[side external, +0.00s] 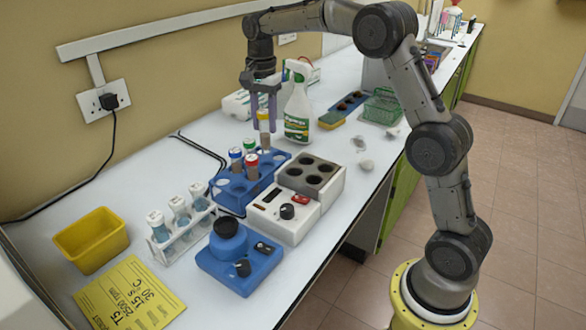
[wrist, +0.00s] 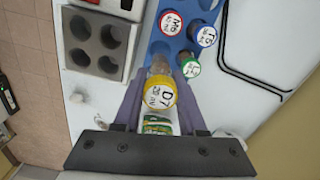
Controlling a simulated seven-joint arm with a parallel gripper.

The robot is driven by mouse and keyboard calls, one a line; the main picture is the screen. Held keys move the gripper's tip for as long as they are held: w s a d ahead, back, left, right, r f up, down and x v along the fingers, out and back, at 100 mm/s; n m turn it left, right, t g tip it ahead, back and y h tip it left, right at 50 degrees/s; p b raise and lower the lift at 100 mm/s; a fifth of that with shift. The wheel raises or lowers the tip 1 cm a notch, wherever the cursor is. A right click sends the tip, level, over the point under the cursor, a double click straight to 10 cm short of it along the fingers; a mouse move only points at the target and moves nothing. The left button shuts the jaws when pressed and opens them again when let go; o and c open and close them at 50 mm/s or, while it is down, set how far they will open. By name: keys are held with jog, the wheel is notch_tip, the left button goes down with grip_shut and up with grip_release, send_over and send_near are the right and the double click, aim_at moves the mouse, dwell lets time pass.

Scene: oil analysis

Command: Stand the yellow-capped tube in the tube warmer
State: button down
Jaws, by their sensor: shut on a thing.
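My gripper (side external: 263,107) is shut on the yellow-capped tube (side external: 264,125), near its cap, and the tube hangs roughly upright. In the wrist view the yellow cap (wrist: 160,92) lies between the two purple fingers (wrist: 160,103). The tube's lower end is at the far end of the blue rack (side external: 228,190); I cannot tell whether it is clear of the rack. The tube warmer (side external: 290,222) is a white box with a grey block of several round holes, which look empty. The block also shows in the wrist view (wrist: 97,42), left of the tube.
Red-, blue- and green-capped tubes (side external: 251,165) stand in the blue rack. A spray bottle (side external: 298,108) stands close behind my gripper. A blue mixer (side external: 240,262), a white rack of tubes (side external: 185,235) and a yellow bin (side external: 92,240) are nearer the camera. A green basket (side external: 382,107) is farther back.

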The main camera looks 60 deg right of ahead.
jog(key=shift+s+f, duration=0.2)
jog(key=shift+s, duration=0.1)
jog(key=s+r, duration=0.4)
jog(key=s, duration=0.5)
jog(key=shift+w+a+f, duration=0.1)
jog(key=shift+a+f, duration=0.05)
jog(key=shift+f, duration=2.5)
jog(key=shift+w+a+f, duration=0.1)
jog(key=shift+f, duration=2.55)
jog(key=shift+c, duration=2)
grip_release()
